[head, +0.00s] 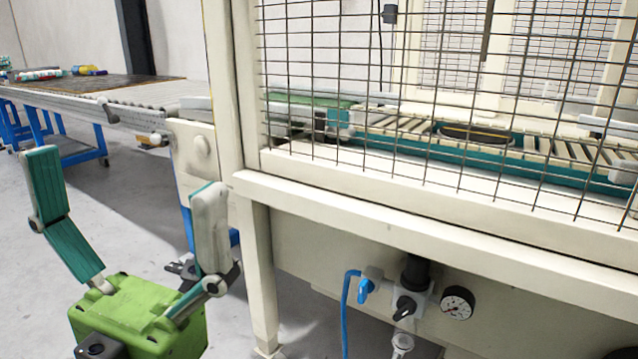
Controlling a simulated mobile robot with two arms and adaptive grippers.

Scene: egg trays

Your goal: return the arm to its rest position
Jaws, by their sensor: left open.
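My left gripper (125,172) is at the lower left of the head view, with its green body at the bottom edge and its two fingers pointing up. The fingers are spread wide and nothing is between them. It is in front of the caged machine's left corner post, over the grey floor in the picture. The rest of my left arm is out of the frame. My right gripper is not in view.
A cream machine frame (420,232) with wire mesh (330,60) fills the right side. A conveyor (150,97) runs to the back left. A pressure gauge (457,304) and a blue hose (346,315) are below the frame. Grey floor (120,205) is open at left.

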